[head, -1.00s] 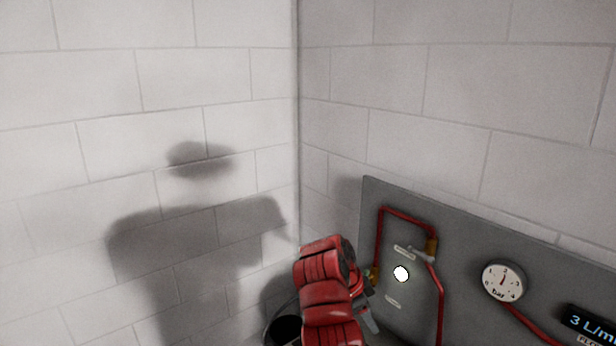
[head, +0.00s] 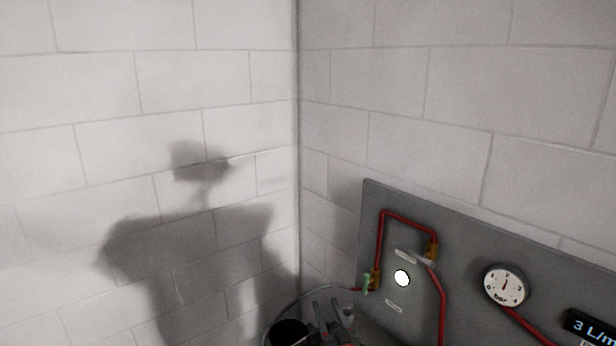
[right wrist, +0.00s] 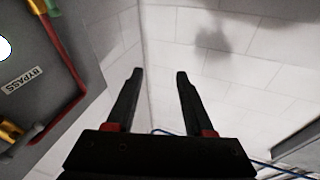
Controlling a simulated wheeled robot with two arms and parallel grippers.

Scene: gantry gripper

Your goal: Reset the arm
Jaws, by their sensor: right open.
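My right gripper (head: 332,309) shows at the bottom edge of the head view, in front of the lower left part of the grey panel (head: 459,232). In the right wrist view its two dark fingers (right wrist: 160,75) are apart with nothing between them. They point toward the wall corner, clear of any surface. Most of the right arm is below the head view's edge. My left gripper shows in neither view.
The panel carries red pipes (head: 407,217), brass fittings, a green-handled valve (head: 367,283), a round gauge (head: 506,286) and a flow display (head: 592,325). A dark round opening (head: 289,333) with a hose is at bottom. Pale block walls (head: 150,80) meet behind.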

